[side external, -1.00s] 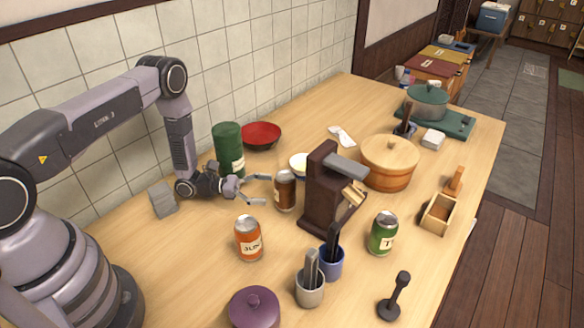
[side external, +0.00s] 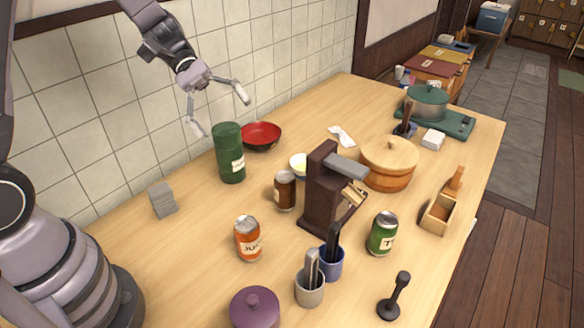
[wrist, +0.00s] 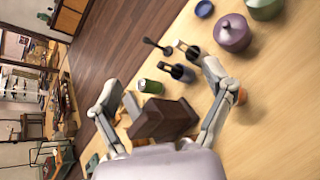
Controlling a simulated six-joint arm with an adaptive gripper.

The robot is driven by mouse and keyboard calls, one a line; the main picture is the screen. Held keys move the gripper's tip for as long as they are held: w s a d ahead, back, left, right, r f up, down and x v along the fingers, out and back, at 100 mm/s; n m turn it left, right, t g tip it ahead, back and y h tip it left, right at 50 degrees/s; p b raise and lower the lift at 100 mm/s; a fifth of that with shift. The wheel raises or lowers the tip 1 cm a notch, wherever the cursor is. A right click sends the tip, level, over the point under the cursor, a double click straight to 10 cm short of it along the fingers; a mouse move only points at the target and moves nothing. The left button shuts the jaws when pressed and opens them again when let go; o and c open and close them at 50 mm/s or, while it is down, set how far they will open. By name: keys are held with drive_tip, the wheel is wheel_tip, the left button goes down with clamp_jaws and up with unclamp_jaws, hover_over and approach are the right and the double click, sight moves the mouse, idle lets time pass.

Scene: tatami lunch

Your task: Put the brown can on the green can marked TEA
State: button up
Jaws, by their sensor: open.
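The brown can (side external: 286,190) stands upright on the table, just left of a dark brown dispenser. The green can marked TEA (side external: 382,233) stands upright to the right of the dispenser, with only part of its label showing. It also shows in the wrist view as a green can (wrist: 150,87). My gripper (side external: 221,117) is open and empty, raised high near the tiled wall, above and left of the brown can. I cannot make out the brown can in the wrist view.
The dark brown dispenser (side external: 323,205) stands between the two cans. An orange can (side external: 248,238), utensil cups (side external: 310,290) and a purple lidded pot (side external: 255,308) are in front. A tall green canister (side external: 229,153) stands below my gripper. A wooden tub (side external: 389,168) is behind.

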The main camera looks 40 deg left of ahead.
drive_tip(key=s+a+r+m+t+y, duration=0.1)
drive_tip(key=s+a+r+m+y, duration=0.2)
drive_tip(key=s, duration=0.6)
wheel_tip(320, 180, up, 2)
drive_tip(key=m+y, duration=0.2)
drive_tip(key=y, duration=0.1)
drive_tip(key=shift+s+a+r, duration=0.15)
drive_tip(key=shift+s+a, duration=0.05)
drive_tip(key=s+a+r+m+t+y, duration=0.1)
drive_tip(key=s+a+t+y, duration=0.1)
drive_tip(key=s+a+r+m+t+y, duration=0.1)
drive_tip(key=s+a+t, duration=0.1)
drive_tip(key=s+a+r+m+t+y, duration=0.2)
drive_tip(key=shift+s+a+y, duration=0.15)
drive_tip(key=shift+a+y, duration=0.15)
drive_tip(key=shift+a, duration=0.05)
drive_tip(key=shift+o, duration=0.5)
drive_tip(key=shift+s+a+r, duration=0.1)
drive_tip(key=shift+s+a, duration=0.05)
drive_tip(key=shift+a, duration=0.1)
